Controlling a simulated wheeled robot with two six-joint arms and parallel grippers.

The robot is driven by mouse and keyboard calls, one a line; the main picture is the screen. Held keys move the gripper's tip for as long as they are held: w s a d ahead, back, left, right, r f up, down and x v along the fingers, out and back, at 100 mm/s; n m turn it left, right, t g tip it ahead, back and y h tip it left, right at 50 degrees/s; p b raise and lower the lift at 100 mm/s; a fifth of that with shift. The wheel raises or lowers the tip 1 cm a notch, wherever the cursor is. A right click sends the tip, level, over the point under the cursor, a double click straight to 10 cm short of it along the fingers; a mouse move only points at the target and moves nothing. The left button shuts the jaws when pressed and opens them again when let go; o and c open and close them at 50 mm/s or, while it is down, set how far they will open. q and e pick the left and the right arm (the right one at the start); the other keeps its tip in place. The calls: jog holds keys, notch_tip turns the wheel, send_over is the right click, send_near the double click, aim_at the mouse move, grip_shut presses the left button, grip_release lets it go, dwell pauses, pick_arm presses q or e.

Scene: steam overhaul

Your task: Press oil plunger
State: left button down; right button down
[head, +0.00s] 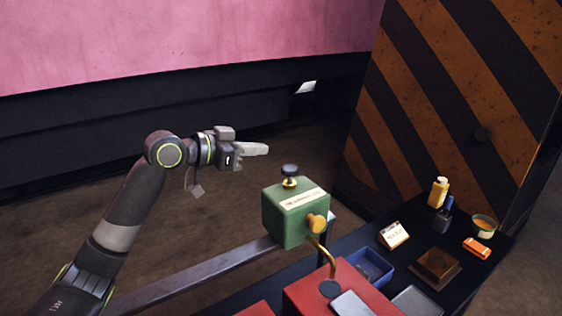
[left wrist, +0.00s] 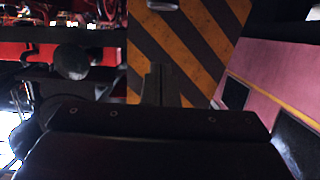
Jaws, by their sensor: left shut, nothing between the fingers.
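The oil plunger (head: 290,170) is a dark round knob on a short brass stem. It stands up from the top of a green box (head: 284,220) with a pale label and a brass knob on its side. My left gripper (head: 264,149) is shut and empty, up and to the left of the plunger, apart from it in the head view. Its closed fingers (left wrist: 160,86) also show in the left wrist view, pointing toward the striped panel. A dark rounded shape at the left of that view cannot be told for certain. My right gripper is not in view.
A red box (head: 308,287) with a curved brass pipe stands below the green box. The dark bench holds a blue tray (head: 374,268), a label card (head: 393,235), a yellow bottle (head: 438,192) and an orange item (head: 477,247). A striped panel (head: 440,90) rises behind.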

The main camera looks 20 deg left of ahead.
pick_arm(q)
jog(key=p, duration=0.2)
send_over(290, 171)
jog(key=s+a, duration=0.1)
jog(key=a, duration=0.1)
jog(key=f, duration=0.3)
jog(key=f+p, duration=0.1)
jog(key=shift+w+f, duration=0.2)
jog(key=shift+f, duration=0.65)
jog(key=shift+s+f+b, duration=0.1)
jog(key=shift+f+b, duration=1.15)
jog(key=shift+f, duration=0.3)
